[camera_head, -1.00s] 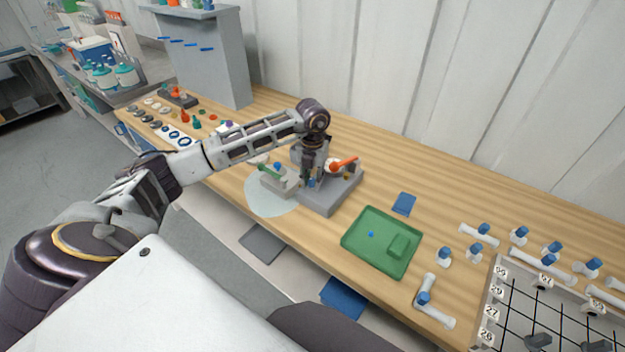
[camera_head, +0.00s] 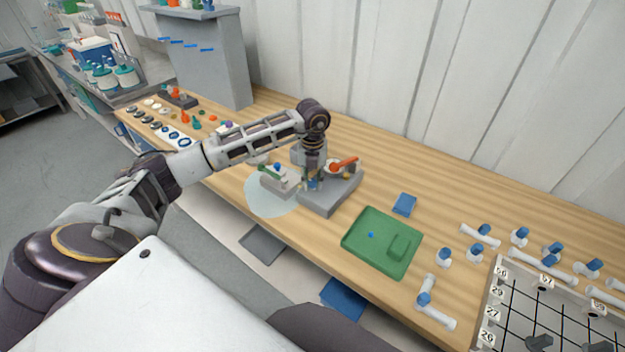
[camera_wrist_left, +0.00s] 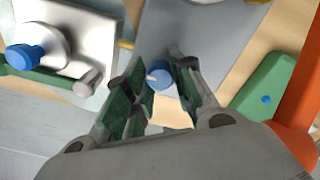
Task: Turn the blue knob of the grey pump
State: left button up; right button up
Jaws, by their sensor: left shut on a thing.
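The grey pump (camera_head: 330,197) stands on the wooden bench, its grey base showing below my left gripper. In the left wrist view its blue knob (camera_wrist_left: 160,77), with a pale pointer mark, sits between the fingertips of my left gripper (camera_wrist_left: 157,82). The gripper points down over the pump and is shut on the knob. In the head view the left gripper (camera_head: 312,184) hides most of the knob. My right gripper is not in view.
An orange-red handle (camera_head: 344,164) rises close to the gripper's right. A pale block with another blue knob (camera_wrist_left: 25,57) and a green bar lies to its left. A green tray (camera_head: 360,254) and white pipe pieces stand farther right.

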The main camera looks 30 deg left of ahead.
aim_at(312, 181)
pick_arm(q)
jog(key=o, duration=1.1)
jog(key=shift+c, duration=0.2)
jog(key=shift+r, duration=0.15)
notch_tip(312, 181, up, 12)
jog(key=shift+f, duration=0.2)
dwell(0.3)
